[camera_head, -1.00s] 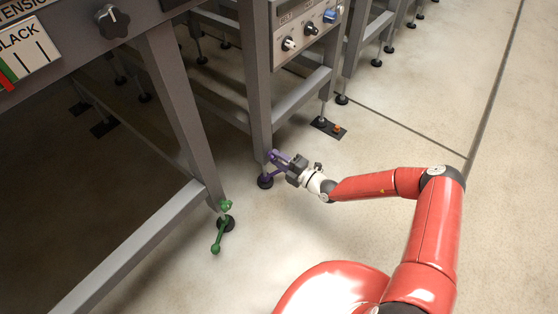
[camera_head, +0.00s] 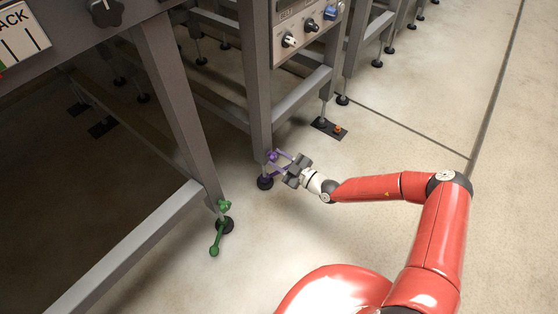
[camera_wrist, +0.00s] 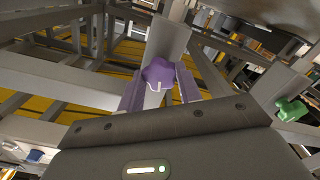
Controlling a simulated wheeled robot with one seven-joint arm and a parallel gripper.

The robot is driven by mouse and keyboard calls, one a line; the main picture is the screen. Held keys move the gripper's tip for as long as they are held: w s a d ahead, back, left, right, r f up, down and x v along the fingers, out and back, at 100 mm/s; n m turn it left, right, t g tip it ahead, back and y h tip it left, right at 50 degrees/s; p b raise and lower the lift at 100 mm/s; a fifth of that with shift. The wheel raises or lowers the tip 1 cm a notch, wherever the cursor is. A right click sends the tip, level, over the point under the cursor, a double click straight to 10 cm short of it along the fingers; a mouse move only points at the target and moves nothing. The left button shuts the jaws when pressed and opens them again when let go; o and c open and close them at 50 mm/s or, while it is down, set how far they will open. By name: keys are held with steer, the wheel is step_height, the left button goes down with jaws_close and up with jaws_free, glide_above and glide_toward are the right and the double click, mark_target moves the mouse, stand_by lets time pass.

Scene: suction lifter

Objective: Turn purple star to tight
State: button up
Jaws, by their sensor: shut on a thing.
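The purple star (camera_head: 272,157) is a small knob low on the leg of the grey machine frame, just above a black foot (camera_head: 265,183). In the wrist view the purple star (camera_wrist: 158,73) sits in the middle, between the two purple-looking fingers of my gripper (camera_wrist: 159,85). My gripper (camera_head: 275,162) reaches it from the right and is shut on it, with one finger on each side. The back of the star and the contact faces are hidden.
A green star (camera_head: 225,205) with a green lever (camera_head: 215,240) is on the nearer frame's leg to the left. A black floor plate (camera_head: 326,127) with an orange knob lies behind my gripper. Floor to the right is clear.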

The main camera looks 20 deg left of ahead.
steer(key=shift+d+f+m, duration=0.1)
steer(key=shift+m, duration=1.1)
steer(key=o, duration=1)
steer(key=v, duration=0.7)
steer(key=shift+s+d, duration=0.1)
steer(key=shift+d, duration=0.25)
